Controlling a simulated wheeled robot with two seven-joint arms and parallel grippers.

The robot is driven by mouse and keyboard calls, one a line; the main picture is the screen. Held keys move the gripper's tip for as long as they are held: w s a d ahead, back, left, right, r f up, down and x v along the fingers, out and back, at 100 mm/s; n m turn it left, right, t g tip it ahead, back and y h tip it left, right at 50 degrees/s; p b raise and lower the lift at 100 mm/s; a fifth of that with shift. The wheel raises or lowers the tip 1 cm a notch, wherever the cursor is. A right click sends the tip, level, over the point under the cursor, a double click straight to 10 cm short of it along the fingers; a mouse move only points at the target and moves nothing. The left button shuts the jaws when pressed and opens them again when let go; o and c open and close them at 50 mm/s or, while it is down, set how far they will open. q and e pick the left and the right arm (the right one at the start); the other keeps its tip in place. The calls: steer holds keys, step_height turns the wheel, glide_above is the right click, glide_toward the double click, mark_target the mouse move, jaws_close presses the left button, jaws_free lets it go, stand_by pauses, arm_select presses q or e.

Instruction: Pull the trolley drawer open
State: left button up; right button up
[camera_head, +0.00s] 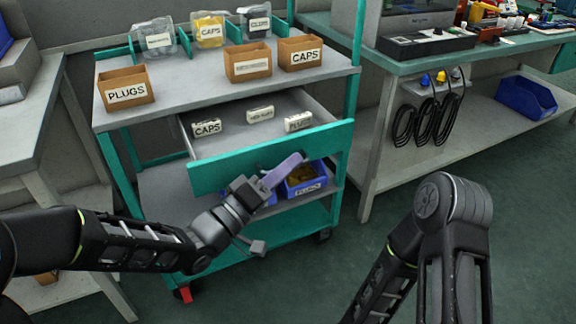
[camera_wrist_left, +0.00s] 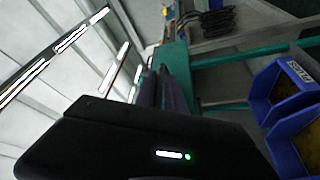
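The trolley (camera_head: 130,61) has a teal frame. Its grey drawer stands well open, and the teal drawer front (camera_head: 325,142) faces me. Labelled holders for caps (camera_head: 207,128) and plugs (camera_head: 298,122) show inside it, with another between them. My left gripper (camera_head: 297,158) lies across the outer face of the drawer front, its purple-grey fingers pointing up and right. In the left wrist view its fingers (camera_wrist_left: 165,88) are close together beside the teal front (camera_wrist_left: 178,62). No handle shows, and I cannot tell whether they grip anything. My right gripper is out of view.
Cardboard boxes (camera_head: 126,88) and clear bins (camera_head: 209,30) stand on the trolley top. A blue bin (camera_head: 304,185) sits on the shelf below the drawer. Workbenches stand left and right (camera_head: 440,62).

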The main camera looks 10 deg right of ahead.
arm_select(q)
steer(key=shift+o, duration=0.3)
steer(key=p+v, duration=0.1)
steer(key=v, duration=0.6)
steer(key=shift+s+a, duration=0.25)
steer(key=shift+a, duration=0.05)
steer(key=shift+f, duration=0.2)
